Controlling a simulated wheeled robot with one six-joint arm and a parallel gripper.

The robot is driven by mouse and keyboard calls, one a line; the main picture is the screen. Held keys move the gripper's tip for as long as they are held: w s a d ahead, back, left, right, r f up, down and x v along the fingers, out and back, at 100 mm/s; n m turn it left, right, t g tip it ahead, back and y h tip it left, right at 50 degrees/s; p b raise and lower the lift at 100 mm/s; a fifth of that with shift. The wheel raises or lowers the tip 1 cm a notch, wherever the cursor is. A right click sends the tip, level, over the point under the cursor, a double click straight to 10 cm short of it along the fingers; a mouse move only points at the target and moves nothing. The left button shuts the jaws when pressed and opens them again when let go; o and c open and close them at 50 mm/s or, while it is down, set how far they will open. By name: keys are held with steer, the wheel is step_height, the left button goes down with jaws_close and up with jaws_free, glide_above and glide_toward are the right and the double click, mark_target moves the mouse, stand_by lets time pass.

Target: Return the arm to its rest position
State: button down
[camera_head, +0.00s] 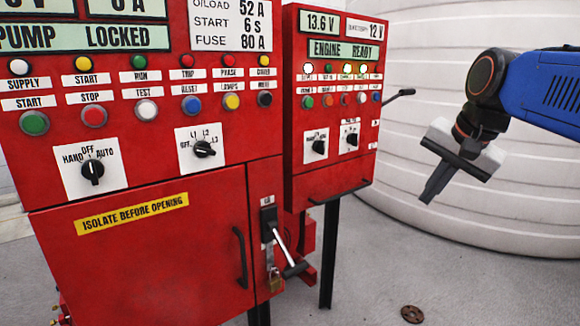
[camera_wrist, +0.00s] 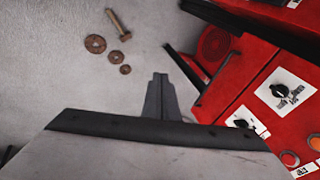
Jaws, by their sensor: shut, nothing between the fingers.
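My gripper (camera_head: 437,186) hangs at the right in the head view, on the end of my blue and black arm. It points down and to the left, in front of the white ribbed tank. Its dark fingers are together with nothing between them. In the wrist view my gripper (camera_wrist: 160,80) shows at the middle, fingers shut, over grey floor. It is apart from the red panels, which lie to its right in the wrist view.
A large red pump panel (camera_head: 150,240) and a smaller engine panel (camera_head: 335,180) stand at left and centre. A lever handle (camera_head: 400,93) sticks out from the smaller panel towards my gripper. The white tank (camera_head: 420,40) fills the back. A bolt (camera_wrist: 118,24) and rusty washers (camera_wrist: 95,43) lie on the floor.

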steer(key=s+f+n, duration=0.4)
steer(key=s+f, duration=0.4)
steer(key=f, duration=0.3)
steer(key=s+f+n+h, duration=0.1)
steer(key=s+f+n, duration=0.3)
steer(key=s+f, duration=0.4)
step_height(320, 180, down, 3)
steer(key=shift+s+a+f+n, duration=0.15)
steer(key=shift+s+n, duration=0.15)
steer(key=shift+n, duration=0.1)
